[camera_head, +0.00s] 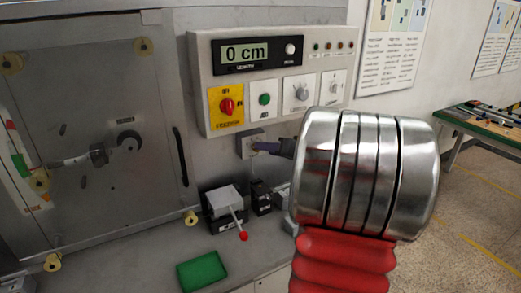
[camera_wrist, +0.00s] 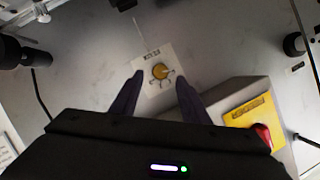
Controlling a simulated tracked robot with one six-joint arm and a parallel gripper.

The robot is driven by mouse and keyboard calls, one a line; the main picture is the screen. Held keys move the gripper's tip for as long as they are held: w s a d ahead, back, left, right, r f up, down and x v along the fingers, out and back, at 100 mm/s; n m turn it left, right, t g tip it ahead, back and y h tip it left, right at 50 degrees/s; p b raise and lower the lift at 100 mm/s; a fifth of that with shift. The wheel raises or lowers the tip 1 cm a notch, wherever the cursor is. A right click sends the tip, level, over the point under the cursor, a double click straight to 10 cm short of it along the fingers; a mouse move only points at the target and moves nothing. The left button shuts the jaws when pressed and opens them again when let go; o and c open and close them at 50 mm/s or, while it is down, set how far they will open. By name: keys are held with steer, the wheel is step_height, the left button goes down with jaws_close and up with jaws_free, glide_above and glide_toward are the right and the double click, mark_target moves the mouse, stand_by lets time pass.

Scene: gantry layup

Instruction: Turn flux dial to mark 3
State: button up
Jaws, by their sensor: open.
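The control panel (camera_head: 200,75) carries a "0 cm" display (camera_head: 247,53), a red knob on a yellow plate (camera_head: 227,104), a green button (camera_head: 264,99) and two more dials. Below are a lever box (camera_head: 224,200) with a red-tipped lever and a green tray (camera_head: 202,272).

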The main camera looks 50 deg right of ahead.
steer(key=shift+x, duration=2.1)
steer(key=c, duration=1.1)
